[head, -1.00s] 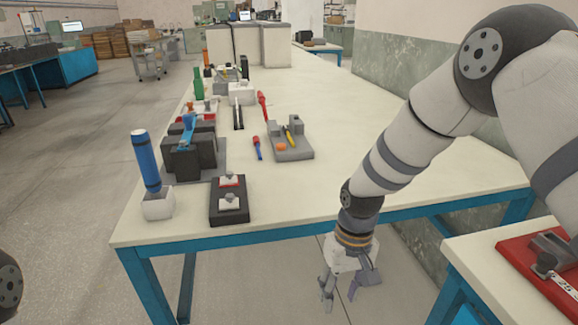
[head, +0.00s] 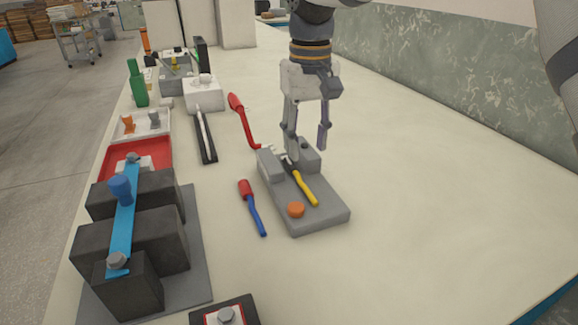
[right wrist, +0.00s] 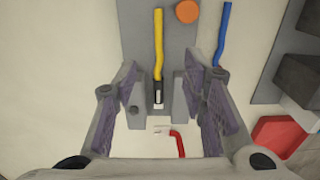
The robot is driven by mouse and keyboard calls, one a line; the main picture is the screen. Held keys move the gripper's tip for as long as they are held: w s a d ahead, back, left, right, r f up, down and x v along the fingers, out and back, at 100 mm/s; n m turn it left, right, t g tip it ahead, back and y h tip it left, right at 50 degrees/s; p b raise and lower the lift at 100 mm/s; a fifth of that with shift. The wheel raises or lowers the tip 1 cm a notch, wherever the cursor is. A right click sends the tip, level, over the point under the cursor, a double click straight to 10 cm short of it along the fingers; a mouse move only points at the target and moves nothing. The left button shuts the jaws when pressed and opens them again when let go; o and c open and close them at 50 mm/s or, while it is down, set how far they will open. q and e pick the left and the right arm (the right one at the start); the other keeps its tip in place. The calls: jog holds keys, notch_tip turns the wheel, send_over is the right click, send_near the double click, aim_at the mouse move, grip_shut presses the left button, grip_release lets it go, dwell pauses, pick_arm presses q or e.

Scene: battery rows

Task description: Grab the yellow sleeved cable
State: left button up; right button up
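The yellow sleeved cable (head: 304,188) lies on a grey holder (head: 328,216), its dark end between two grey blocks. In the right wrist view the yellow cable (right wrist: 158,45) runs from the top toward the middle, its black and silver end between the blocks. My right gripper (head: 305,150) is open and empty, pointing down over the block end of the holder. In the wrist view its fingers (right wrist: 168,92) are spread on either side of the two blocks. My left gripper is not in view.
An orange knob (head: 296,209) is on the holder beside the yellow cable. A blue cable with a red end (head: 255,212) and a red cable (head: 246,125) lie nearby. Black blocks with a blue bar (head: 125,215) stand at left. The table is clear at right.

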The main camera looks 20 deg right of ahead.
aim_at(306, 186)
notch_tip(306, 186, down, 10)
jog(key=shift+d+r, duration=0.1)
jog(key=shift+r, duration=0.1)
grip_shut()
